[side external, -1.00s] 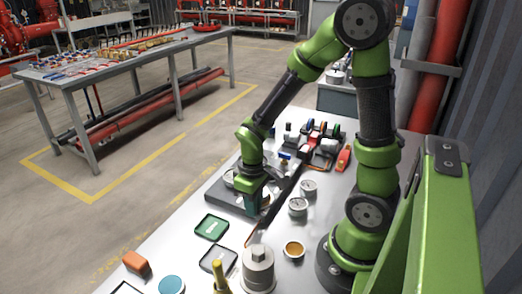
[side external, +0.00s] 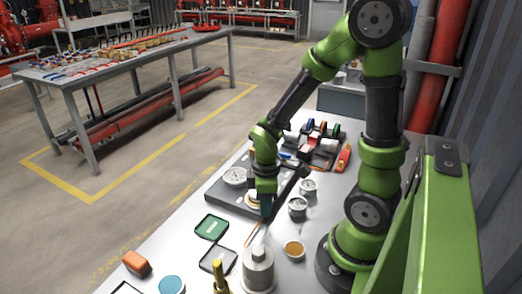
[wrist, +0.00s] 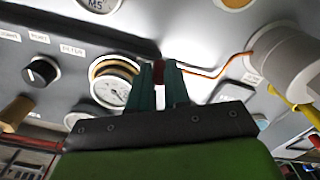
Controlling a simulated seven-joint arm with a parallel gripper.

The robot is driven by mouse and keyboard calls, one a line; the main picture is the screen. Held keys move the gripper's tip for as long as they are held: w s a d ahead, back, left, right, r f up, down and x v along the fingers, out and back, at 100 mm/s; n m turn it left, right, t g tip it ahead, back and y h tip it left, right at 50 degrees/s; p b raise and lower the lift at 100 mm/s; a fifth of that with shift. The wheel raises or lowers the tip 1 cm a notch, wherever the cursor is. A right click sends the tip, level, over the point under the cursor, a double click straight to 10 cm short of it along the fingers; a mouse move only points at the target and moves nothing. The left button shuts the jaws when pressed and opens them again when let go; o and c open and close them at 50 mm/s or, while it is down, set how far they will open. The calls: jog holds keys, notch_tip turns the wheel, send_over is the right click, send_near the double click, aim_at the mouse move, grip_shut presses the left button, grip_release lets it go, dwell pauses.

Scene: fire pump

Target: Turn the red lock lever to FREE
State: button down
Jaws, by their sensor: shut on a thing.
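My gripper (side external: 265,212) is low over the right front edge of the dark panel (side external: 219,196) on the bench. In the wrist view its two green fingers (wrist: 161,75) are closed around a small red piece, the red lock lever (wrist: 159,70), of which only a bit shows between the tips. The rest of the lever is hidden by the fingers, and I cannot read a FREE mark. A white-faced gauge with a brass ring (wrist: 111,90) sits just left of the fingers in the wrist view. A black knob (wrist: 40,71) is farther left on the panel.
A grey stepped metal cylinder (side external: 258,268) stands in front, with a yellow-topped piece (side external: 220,275) beside it. A thin orange rod or wire (wrist: 215,70) runs close to the fingers. Small gauges (side external: 298,206), a green tray (side external: 211,227) and an orange block (side external: 136,262) lie around.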

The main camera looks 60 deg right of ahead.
jog(key=c, duration=1.1)
grip_release()
notch_tip(320, 180, up, 17)
jog(key=a+r+m+t, duration=0.1)
jog(key=a+m+t, duration=0.1)
jog(key=m, duration=0.1)
jog(key=a+r+m+t+y, duration=0.1)
jog(key=a+m+t, duration=0.1)
jog(key=m, duration=0.1)
jog(key=a+r+m+t+y, duration=0.1)
jog(key=a+m+t, duration=0.2)
jog(key=shift+m, duration=0.3)
